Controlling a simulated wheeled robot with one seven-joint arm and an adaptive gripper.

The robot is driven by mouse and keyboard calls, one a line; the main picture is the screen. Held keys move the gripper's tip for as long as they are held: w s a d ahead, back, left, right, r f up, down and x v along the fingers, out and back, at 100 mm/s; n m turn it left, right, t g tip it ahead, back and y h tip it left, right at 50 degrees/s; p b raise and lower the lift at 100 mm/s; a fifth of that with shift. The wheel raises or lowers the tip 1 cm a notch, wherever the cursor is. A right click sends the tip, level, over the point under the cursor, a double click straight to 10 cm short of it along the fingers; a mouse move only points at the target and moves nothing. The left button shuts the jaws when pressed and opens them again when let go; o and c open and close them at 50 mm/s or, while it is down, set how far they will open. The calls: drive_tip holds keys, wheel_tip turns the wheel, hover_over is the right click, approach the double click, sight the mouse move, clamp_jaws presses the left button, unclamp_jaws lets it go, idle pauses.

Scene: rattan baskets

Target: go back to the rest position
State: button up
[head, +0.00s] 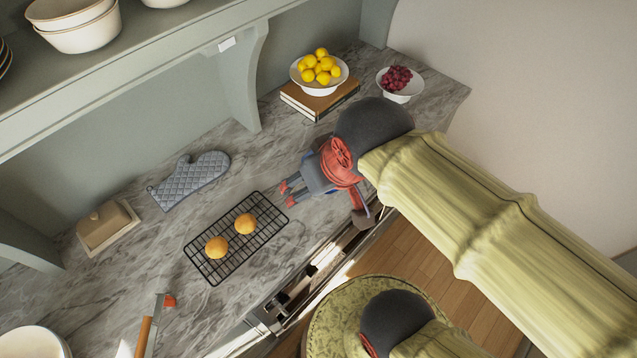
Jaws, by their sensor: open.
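My gripper (288,192) is at the end of my arm, which comes in from the lower right over the grey marble counter (245,185). Its two red-tipped fingers are apart and empty, and they point left. The fingertips are close to the upper right corner of a black wire rack (208,275). Two round orange-brown items (245,223) rest on the rack, apart from the gripper.
A grey quilted oven mitt (190,180) and a butter dish (108,225) lie to the left. A bowl of lemons (320,88) on books (335,98) and a bowl of grapes (401,97) stand behind my arm. A shelf (150,78) overhangs the back.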

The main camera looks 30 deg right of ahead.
drive_tip(key=shift+s+d, duration=0.15)
drive_tip(key=shift+s, duration=0.25)
wheel_tip(320, 180, down, 12)
drive_tip(key=b, duration=1.1)
drive_tip(key=shift+b, duration=0.4)
drive_tip(key=shift+r, duration=0.1)
